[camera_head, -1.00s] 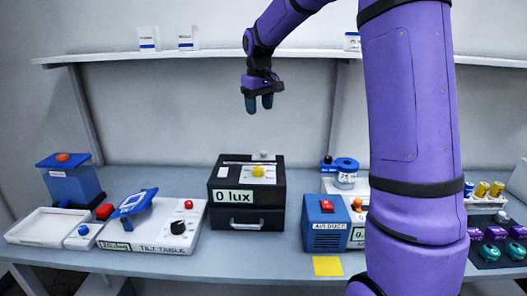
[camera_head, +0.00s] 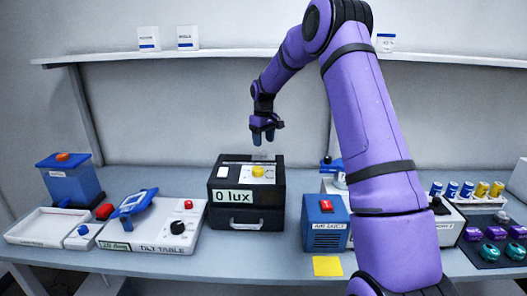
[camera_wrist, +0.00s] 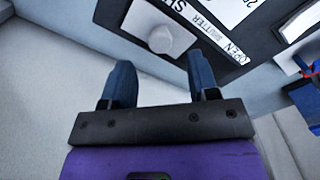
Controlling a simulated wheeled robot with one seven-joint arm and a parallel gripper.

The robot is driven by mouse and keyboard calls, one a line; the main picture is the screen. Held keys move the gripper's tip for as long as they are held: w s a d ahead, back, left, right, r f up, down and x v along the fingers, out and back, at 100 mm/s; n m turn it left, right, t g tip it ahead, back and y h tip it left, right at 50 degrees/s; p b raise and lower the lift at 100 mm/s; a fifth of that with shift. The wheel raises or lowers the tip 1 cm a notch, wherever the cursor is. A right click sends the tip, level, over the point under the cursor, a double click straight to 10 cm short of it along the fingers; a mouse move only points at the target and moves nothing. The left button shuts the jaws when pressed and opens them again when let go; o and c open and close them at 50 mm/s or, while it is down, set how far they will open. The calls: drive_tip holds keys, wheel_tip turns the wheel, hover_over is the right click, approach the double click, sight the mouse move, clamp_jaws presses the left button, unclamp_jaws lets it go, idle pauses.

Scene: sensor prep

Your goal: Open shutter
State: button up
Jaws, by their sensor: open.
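The black box (camera_head: 280,188) stands mid-table with a "0 lux" display (camera_head: 233,196) on its front. In the wrist view, a pale grey knob (camera_wrist: 161,39) sits on a white plate beside a label (camera_wrist: 222,38) reading "OPEN" and "SHUTTER". My gripper (camera_head: 263,137) points down above the back of the box, open and empty. In the wrist view its two dark blue fingers (camera_wrist: 160,66) are spread, with the grey knob ahead between them, apart from both fingers.
A tilt table (camera_head: 160,245) stands left of the box. A blue air duct unit (camera_head: 325,222) stands close on the right. A shelf (camera_head: 225,56) runs along the wall behind my gripper. A yellow note (camera_head: 327,266) lies at the front edge.

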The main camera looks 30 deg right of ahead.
sight(263, 155)
drive_tip(key=shift+f, duration=2.45)
